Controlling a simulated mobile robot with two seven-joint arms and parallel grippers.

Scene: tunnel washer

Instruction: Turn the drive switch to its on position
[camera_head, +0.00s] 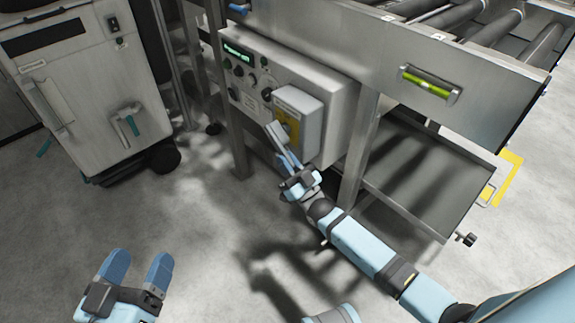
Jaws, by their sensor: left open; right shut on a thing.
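A light grey switch box (311,117) with a yellow plate (292,128) on its front juts out from the control panel (237,88) on the machine frame. I take it to hold the drive switch. My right gripper (279,132) reaches up to the yellow plate and is shut on the switch handle there. The fingers hide the handle, so its angle cannot be told. My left gripper (139,264) is open and empty over the floor at the lower left, well away from the panel.
The panel has a lit green display (236,53) and several knobs. A roller conveyor (490,25) with a spirit level (430,84) is above right. A grey tray (420,175) sits under it. A wheeled cabinet (85,85) stands left. The middle floor is clear.

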